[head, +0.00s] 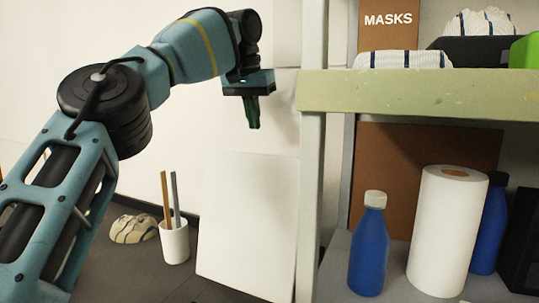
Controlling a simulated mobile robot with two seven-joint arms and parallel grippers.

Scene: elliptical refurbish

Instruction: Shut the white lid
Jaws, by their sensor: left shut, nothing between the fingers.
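A flat white panel (245,225) stands nearly upright at the lower middle, against the white wall and beside the shelf post. I cannot tell whether it is the white lid; no hinge or box under it shows. My left gripper (254,126) is above the panel, pointing down, with its dark fingers together and nothing between them. It appears apart from the panel. My right gripper is not in view.
A shelf unit with a green-edged board (420,91) stands at the right. Its lower level holds a blue bottle (369,245) and a white paper roll (445,230). A white cup (174,243) with sticks and a striped cloth (134,229) are left of the panel.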

